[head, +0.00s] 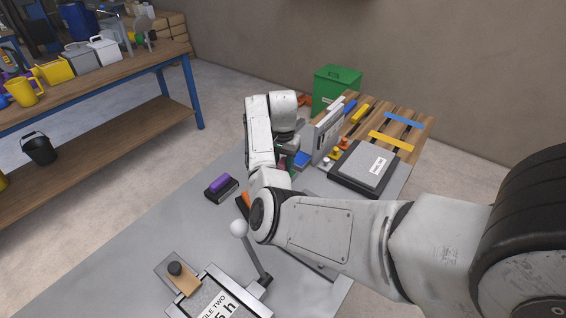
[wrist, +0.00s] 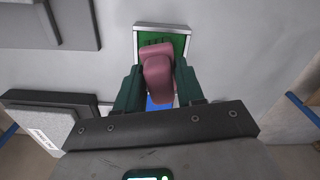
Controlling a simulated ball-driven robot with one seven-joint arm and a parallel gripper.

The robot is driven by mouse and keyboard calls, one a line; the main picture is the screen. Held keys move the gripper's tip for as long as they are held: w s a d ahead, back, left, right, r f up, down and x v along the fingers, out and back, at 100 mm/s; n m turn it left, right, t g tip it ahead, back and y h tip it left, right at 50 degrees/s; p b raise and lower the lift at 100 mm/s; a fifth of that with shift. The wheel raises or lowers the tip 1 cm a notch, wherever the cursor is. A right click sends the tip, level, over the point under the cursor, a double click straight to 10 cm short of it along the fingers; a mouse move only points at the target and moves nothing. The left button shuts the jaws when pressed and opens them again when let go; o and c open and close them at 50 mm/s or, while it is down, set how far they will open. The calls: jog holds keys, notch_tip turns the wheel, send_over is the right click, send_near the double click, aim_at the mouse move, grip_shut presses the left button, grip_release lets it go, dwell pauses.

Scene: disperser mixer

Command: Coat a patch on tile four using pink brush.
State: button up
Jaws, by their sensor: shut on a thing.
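My gripper (wrist: 158,78) shows in the wrist view with two dark green fingers shut on a pink block-like handle, the pink brush (wrist: 157,72). The brush is over or in a small metal-rimmed tray (wrist: 187,30) with a green inside; I cannot tell whether it touches it. In the head view my arm hides most of the gripper and brush. A grey tile (head: 368,165) in a dark frame lies on the right, its label too small to read. Another tile, labelled TILE TWO (head: 215,305), is at the bottom. I cannot tell which tile is four.
A purple brush-like block (head: 220,184) lies left of my arm. A ball-topped lever (head: 239,228) stands near tile two. An upright grey panel (head: 326,130) stands close right of my wrist. A slatted wooden rack (head: 395,125) is behind. The grey table's left part is clear.

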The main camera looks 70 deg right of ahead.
aim_at(283, 161)
jog(key=shift+r+p, duration=3.4)
jog(key=shift+r, duration=0.1)
